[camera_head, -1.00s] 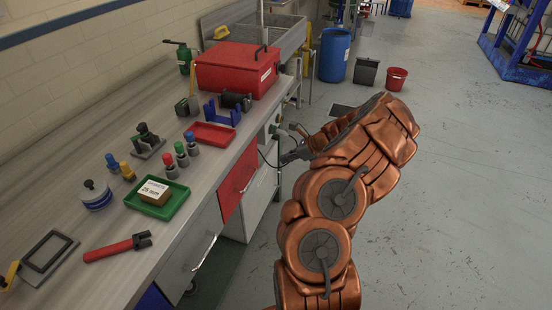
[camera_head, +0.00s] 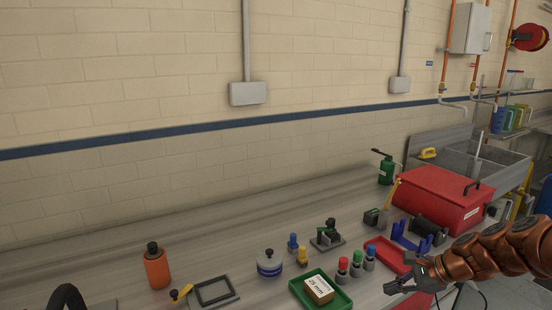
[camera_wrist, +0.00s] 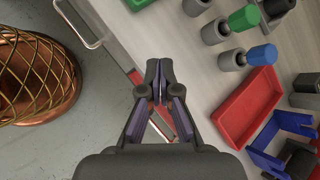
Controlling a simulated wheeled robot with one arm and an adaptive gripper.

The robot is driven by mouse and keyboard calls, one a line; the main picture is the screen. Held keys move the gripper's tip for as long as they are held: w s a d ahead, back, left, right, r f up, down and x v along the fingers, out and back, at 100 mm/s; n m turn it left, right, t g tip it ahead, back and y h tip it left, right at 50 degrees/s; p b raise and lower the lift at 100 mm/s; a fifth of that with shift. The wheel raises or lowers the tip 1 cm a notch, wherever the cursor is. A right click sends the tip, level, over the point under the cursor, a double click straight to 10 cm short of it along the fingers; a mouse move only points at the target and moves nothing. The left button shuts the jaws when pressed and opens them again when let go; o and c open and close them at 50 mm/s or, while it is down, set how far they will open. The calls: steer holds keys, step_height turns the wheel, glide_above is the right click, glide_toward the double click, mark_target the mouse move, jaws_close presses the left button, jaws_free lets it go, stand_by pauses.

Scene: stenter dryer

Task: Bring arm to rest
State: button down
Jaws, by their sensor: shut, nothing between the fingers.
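My copper-coloured arm comes in from the right edge in the head view. My gripper (camera_head: 388,289) is at its left end, near the front edge of the bench (camera_head: 210,235). In the wrist view my gripper (camera_wrist: 160,68) is shut with its fingertips together and nothing between them. It hangs over the bench front, with a red drawer front partly hidden behind the fingers. The red tray (camera_wrist: 252,107) lies to the right of the fingers, apart from them.
A green tray with a 25 mm box (camera_head: 318,291), knobs with red, green and blue tops (camera_head: 356,267), a blue holder (camera_head: 412,240) and a red toolbox (camera_head: 436,200) stand on the bench. Grey floor (camera_wrist: 85,140) shows left in the wrist view.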

steer(key=s+a+r+n+g+h, duration=0.2)
steer(key=s+a+r+n+g, duration=0.25)
steer(key=s+a+n, duration=0.7)
steer(key=s+a+n+g+h, duration=0.2)
steer(key=s+n+h, duration=0.3)
steer(key=s, duration=1.7)
steer(key=shift+n+p, duration=0.3)
steer(key=shift+n, duration=0.75)
steer(key=shift+a, duration=0.15)
